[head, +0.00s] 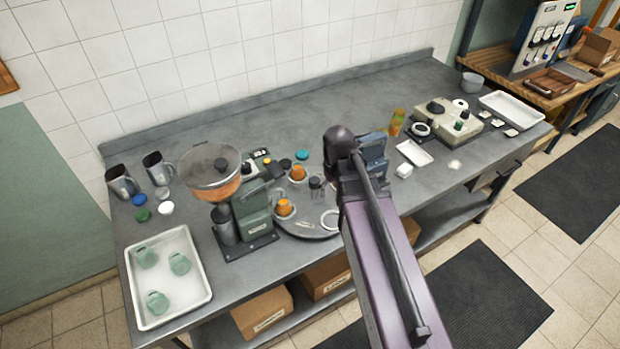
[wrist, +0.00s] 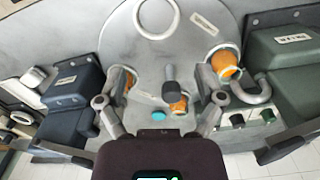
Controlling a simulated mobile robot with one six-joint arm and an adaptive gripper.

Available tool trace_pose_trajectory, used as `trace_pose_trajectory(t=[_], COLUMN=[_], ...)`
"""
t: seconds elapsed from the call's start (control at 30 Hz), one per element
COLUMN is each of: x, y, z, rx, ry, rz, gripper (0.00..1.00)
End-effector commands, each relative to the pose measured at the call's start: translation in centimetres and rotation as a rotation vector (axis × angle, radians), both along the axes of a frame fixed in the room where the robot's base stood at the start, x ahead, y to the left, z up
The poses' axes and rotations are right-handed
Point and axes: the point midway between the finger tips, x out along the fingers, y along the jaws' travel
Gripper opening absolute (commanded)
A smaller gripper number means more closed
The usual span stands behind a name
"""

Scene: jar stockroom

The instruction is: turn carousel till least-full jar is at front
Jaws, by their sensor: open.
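The carousel is a round grey disc (head: 308,231) on the bench, partly hidden by my arm; its top fills the middle of the wrist view (wrist: 160,45). Jars with orange contents stand on it: one at the back (head: 298,173), one at the left (head: 285,208). The wrist view shows orange jars at the right (wrist: 225,65), lower middle (wrist: 178,105) and left (wrist: 128,80). Their fill levels are too small to compare. A dark upright knob (wrist: 170,78) rises between them. A white ring (wrist: 156,18) lies at the front edge. My gripper (wrist: 160,100) is open, its fingers apart, holding nothing.
A green grinder (head: 250,208) stands close left of the carousel, and a dark blue machine (head: 372,152) close on the right. A white tray with green weights (head: 205,293) lies at the left. Bare bench (head: 300,110) is free behind.

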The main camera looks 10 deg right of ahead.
Motion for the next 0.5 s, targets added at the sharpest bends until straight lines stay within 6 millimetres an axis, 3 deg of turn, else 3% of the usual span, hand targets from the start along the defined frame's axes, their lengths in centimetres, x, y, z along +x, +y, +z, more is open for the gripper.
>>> trace_pose_trajectory(t=[0.03,0.2,0.33,0.5], x=[2.6,7.9,10.7,12.1], y=[0.6,2.4,3.6,4.3], z=[1.7,4.1,5.3,5.8], rx=[0.000,0.000,0.001,0.001], ry=[0.000,0.000,0.000,0.001], rz=[0.050,0.220,0.320,0.382], gripper=[0.87,0.87,0.87,0.87])
